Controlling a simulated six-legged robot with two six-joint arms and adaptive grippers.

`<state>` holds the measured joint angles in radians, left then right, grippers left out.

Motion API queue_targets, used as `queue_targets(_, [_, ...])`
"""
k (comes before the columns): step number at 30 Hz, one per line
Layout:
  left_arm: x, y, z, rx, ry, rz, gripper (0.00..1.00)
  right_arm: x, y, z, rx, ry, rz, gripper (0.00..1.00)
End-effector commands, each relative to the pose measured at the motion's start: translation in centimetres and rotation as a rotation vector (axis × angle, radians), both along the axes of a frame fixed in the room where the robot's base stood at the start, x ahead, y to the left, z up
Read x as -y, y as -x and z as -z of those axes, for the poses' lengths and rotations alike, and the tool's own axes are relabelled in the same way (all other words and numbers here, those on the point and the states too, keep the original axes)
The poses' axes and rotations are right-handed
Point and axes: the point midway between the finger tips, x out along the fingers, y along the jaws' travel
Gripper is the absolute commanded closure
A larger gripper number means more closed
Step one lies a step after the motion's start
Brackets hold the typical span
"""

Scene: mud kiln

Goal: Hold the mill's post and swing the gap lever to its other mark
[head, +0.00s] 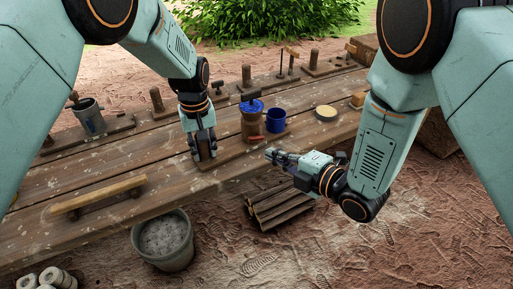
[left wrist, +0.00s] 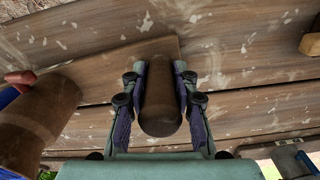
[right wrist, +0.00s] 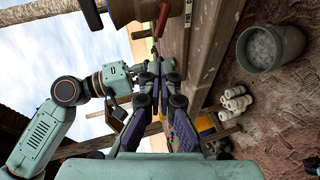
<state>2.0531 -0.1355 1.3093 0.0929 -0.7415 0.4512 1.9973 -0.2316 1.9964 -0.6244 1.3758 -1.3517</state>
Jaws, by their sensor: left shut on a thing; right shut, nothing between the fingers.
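The mill (head: 252,126) is a brown cylinder with a blue top, standing on a wooden board on the bench. Its red lever (head: 256,138) sticks out low at the front; it also shows in the right wrist view (right wrist: 163,18). The marks are too small to make out. The brown post (left wrist: 160,105) stands left of the mill. My left gripper (head: 205,152) is shut on the post, one finger on each side. My right gripper (head: 271,154) is shut and empty, just in front of the mill, apart from the lever.
A blue cup (head: 275,121) stands close right of the mill, with a pale round dish (head: 326,112) farther right. A wooden rail (head: 98,194) lies at the bench's front left. A grey bucket (head: 164,243) and stacked wood (head: 280,206) are on the ground in front.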

Motion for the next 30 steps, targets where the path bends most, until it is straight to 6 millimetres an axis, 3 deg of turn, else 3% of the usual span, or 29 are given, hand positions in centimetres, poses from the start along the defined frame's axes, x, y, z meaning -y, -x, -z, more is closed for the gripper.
queue_targets(21, [0.0, 0.2, 0.2, -0.004, 0.0, 0.0, 1.0, 1.5, 0.3, 1.3, 0.724, 0.804, -0.248, 1.0])
queue_targets(30, [0.0, 0.2, 0.2, -0.005, 0.0, 0.0, 1.0, 1.5, 0.3, 1.3, 0.867, 0.947, -0.312, 1.0])
